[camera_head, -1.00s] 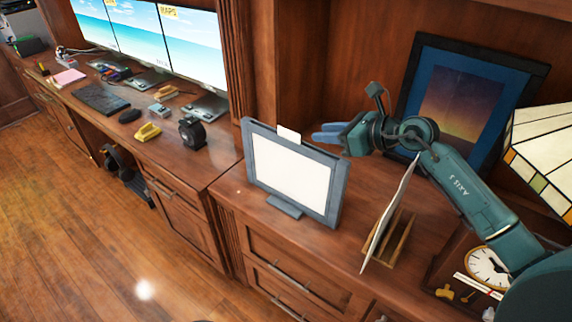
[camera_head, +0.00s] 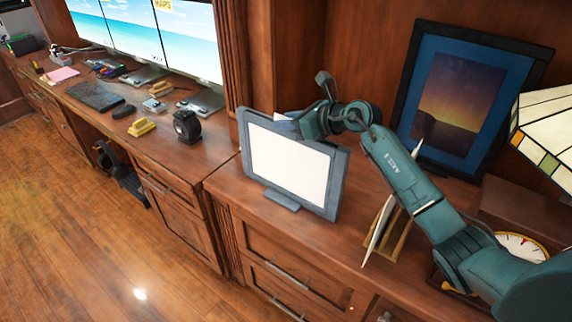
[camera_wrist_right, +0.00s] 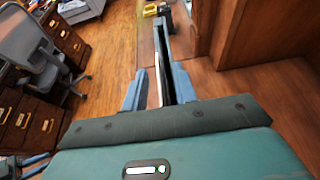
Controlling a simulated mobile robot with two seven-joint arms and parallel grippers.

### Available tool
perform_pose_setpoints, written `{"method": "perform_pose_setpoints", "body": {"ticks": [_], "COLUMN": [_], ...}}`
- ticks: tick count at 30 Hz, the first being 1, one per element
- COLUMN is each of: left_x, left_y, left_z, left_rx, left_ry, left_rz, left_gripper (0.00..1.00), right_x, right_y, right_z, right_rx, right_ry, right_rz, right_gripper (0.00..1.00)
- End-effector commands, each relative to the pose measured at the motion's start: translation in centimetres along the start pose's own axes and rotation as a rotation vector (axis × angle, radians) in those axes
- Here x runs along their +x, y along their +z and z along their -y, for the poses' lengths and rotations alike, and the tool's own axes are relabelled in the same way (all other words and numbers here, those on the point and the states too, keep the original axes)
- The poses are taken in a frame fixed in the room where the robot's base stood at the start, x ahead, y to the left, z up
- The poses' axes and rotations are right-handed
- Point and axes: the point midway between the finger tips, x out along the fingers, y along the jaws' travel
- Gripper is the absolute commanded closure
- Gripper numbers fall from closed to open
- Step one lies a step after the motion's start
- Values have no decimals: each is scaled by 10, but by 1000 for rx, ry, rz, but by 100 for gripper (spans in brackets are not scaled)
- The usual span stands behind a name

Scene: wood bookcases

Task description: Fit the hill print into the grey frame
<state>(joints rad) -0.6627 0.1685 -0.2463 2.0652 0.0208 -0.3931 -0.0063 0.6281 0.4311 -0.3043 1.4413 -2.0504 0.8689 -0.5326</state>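The grey frame (camera_head: 340,185) stands upright on its foot on the cabinet top, with a blank white panel (camera_head: 287,160) inside. My right gripper (camera_head: 292,122) is at the frame's top edge, where its fingers are partly hidden. In the right wrist view, its two blue fingers (camera_wrist_right: 158,88) are apart, with the frame's dark edge (camera_wrist_right: 164,45) and a thin pale strip between them. A thin card (camera_head: 377,232), seen nearly edge-on, leans in a wooden rack (camera_head: 397,238); its picture side is hidden, so I cannot tell if it is the hill print. My left gripper is out of view.
A dark-framed sunset picture (camera_head: 462,105) leans at the back behind my right arm. A stained-glass lamp shade (camera_head: 545,135) and a clock (camera_head: 522,246) are at the right. A black tape dispenser (camera_head: 187,127) and yellow stapler (camera_head: 142,127) lie left of the frame.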

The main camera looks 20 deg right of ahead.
Motion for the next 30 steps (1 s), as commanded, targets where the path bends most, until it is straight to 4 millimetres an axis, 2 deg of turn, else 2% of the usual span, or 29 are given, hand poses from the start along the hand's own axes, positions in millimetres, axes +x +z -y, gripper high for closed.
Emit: {"method": "perform_pose_setpoints", "body": {"ticks": [3,14,30], "left_x": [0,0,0], "left_y": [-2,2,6], "left_z": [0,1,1], "left_rx": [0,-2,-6], "left_ry": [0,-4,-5], "left_rz": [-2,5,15], "left_gripper": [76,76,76], "right_x": [0,-1,-1], "right_y": [0,0,0], "right_z": [0,0,0], "right_rx": [0,0,0], "right_ry": [0,0,0], "right_rz": [0,0,0], "right_gripper": [72,100,100]}}
